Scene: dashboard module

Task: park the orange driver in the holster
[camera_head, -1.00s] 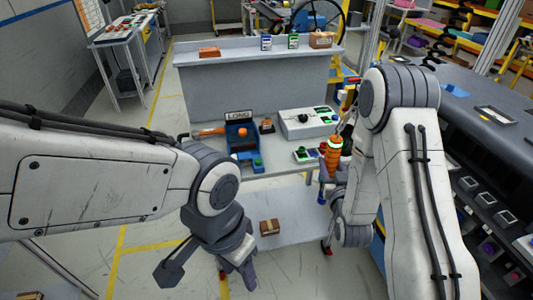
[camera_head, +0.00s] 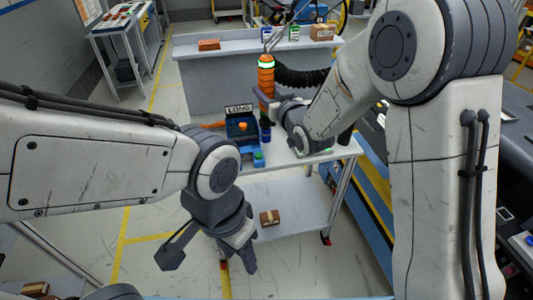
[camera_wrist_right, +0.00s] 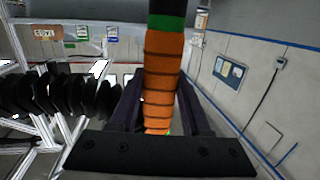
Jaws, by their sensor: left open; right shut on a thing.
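The orange driver (camera_head: 266,78) is upright in my right gripper (camera_head: 268,106), with a lit green band near its top. In the right wrist view the ribbed orange driver (camera_wrist_right: 162,80) stands between the two dark fingers of my right gripper (camera_wrist_right: 158,115). A blue holder (camera_head: 243,128) with a LONG sign (camera_head: 239,108), which looks like the holster, sits on the bench, just left of and below the driver in the head view. Whether driver and holder touch cannot be told. My left gripper (camera_head: 238,256) is open and empty, low in front of the bench.
A black ribbed hose (camera_head: 312,80) runs right from beside the driver. A small box (camera_head: 269,217) lies on the lower shelf (camera_head: 295,205). A back ledge (camera_head: 240,46) carries several small boxes.

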